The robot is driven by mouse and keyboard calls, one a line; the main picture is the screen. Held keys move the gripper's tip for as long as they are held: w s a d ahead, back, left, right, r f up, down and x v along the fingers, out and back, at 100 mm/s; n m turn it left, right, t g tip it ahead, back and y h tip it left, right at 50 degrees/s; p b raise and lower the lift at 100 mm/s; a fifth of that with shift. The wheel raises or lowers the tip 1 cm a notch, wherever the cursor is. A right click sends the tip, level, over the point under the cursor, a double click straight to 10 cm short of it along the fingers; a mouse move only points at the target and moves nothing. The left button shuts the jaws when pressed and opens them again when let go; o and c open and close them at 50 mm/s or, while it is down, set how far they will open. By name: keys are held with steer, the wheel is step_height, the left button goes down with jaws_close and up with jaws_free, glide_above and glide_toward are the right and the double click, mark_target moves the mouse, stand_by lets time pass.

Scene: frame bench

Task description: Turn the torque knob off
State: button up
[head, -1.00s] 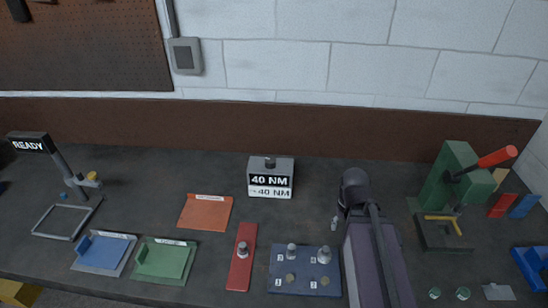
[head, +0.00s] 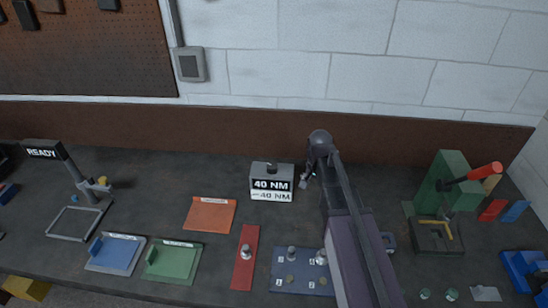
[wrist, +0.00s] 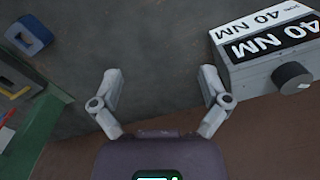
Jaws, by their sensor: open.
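The torque box (head: 271,185) is a grey block with "40 NM" on its labels, standing near the back of the bench. Its dark round knob (head: 271,166) is on the top in the head view. In the wrist view the box (wrist: 256,70) is at the upper right and the knob (wrist: 293,77) sticks out near the right edge. My gripper (head: 305,180) is just right of the box. In the wrist view my gripper (wrist: 159,76) has its fingers apart with nothing between them. The knob is outside the fingers, to the right of them.
A green press (head: 449,180) with a red handle stands at the right. Orange (head: 209,215), blue (head: 115,252) and green (head: 172,261) trays lie at the left front. A "READY" sign (head: 43,151) stands far left.

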mark_target(273, 165)
steer(key=w+a+r+m+p, duration=0.6)
steer(key=w+a+r, duration=0.3)
steer(key=w+a, duration=0.4)
steer(key=shift+w+a+r+p, duration=0.15)
steer(key=shift+w+a+p, duration=0.15)
steer(key=shift+a+p, duration=0.6)
step_height(273, 165, down, 14)
steer(key=b, duration=1.3)
steer(key=shift+r+b, duration=0.1)
steer(key=shift+b, duration=0.3)
steer(key=c, duration=1.2)
